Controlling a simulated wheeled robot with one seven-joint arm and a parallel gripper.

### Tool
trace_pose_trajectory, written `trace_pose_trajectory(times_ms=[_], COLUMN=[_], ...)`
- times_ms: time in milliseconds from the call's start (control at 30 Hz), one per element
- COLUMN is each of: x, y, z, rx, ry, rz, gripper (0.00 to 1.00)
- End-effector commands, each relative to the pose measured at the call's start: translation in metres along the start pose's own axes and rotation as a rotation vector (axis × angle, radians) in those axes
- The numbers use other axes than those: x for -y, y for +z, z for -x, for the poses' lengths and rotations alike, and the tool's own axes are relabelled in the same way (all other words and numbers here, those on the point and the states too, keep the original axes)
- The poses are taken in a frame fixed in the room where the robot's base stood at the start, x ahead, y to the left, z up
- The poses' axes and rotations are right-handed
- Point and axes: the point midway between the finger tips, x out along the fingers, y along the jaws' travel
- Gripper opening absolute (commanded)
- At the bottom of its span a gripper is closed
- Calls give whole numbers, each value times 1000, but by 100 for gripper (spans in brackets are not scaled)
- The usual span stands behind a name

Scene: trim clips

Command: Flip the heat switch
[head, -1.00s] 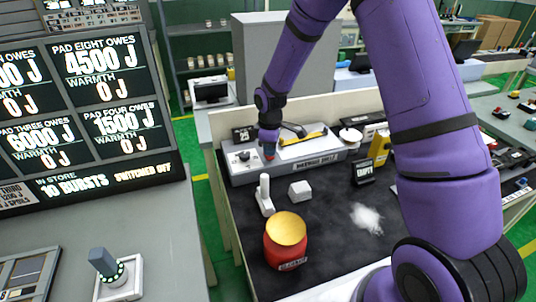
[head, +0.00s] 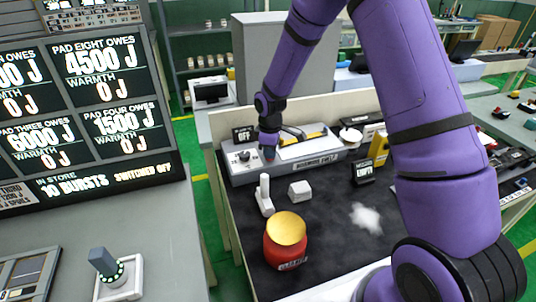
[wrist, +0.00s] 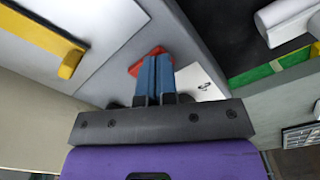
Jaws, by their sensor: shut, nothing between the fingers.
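My gripper (head: 269,152) is shut and empty, pointing down over the front of the grey console (head: 315,165) on the black-topped table. In the wrist view its blue fingers (wrist: 155,72) are together, over or against a red part (wrist: 137,69) on the console. The fingers partly cover this red part, and I cannot tell if they touch it or which way it is set. It may be the heat switch. A white panel (head: 236,161) with a dark knob (head: 244,156) is just left of the gripper. A small black display (head: 244,133) behind it reads OFF.
A black sign (head: 364,172) stands right. A yellow bar (wrist: 68,64) lies on the console.

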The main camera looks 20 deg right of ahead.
Motion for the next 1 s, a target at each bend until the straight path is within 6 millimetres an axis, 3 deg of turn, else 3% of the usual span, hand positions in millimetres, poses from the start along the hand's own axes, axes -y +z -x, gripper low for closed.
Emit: trace_pose_trajectory(times_ms=[1000], x=[0], y=[0], z=[63], rx=[0], ry=[0], rz=[0], gripper=[0])
